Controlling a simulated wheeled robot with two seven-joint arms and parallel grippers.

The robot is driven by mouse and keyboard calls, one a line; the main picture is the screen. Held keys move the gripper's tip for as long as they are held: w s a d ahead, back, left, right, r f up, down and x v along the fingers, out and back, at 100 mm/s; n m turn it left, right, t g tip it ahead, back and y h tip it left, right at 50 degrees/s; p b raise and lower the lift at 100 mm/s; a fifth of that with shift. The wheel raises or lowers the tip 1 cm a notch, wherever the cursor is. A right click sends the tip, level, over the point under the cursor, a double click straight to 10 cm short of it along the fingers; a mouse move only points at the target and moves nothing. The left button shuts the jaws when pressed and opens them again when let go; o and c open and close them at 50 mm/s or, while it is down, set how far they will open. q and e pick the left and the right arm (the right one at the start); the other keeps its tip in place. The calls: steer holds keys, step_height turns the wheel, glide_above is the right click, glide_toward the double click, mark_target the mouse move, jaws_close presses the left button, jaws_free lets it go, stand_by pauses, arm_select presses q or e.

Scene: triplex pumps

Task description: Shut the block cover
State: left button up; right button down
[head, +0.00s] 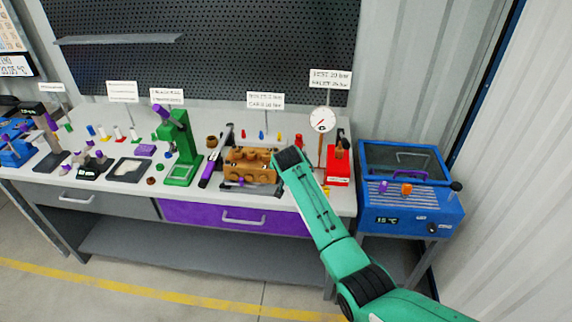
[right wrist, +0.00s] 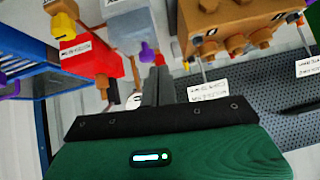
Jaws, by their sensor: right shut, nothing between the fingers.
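The brown block (head: 250,165) with round knobs sits on the bench near its front edge; it also shows at the upper right of the right wrist view (right wrist: 240,28). My right gripper (head: 289,157) is just right of it in the head view, shut and empty, its fingers together in the wrist view (right wrist: 157,82). A grey box-like piece (right wrist: 122,28) with a purple knob (right wrist: 147,52) shows beyond the fingertips, between the block and a red unit. I cannot tell whether it is the cover. Touching is not clear. My left gripper is not in view.
The red unit (head: 338,168) stands right of my gripper, with a round gauge (head: 320,120) behind it. A green press (head: 180,150) stands left of the block. A blue machine (head: 405,205) with a raised lid stands at the bench's right end.

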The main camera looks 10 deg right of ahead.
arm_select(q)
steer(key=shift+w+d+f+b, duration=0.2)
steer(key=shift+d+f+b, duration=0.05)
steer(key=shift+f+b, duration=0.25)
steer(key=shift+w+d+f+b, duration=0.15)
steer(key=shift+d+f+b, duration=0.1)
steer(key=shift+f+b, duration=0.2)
arm_select(e)
steer(key=v, duration=0.6)
steer(key=shift+s+a+r, duration=0.15)
steer(key=shift+s+r, duration=0.05)
steer(key=shift+s, duration=0.05)
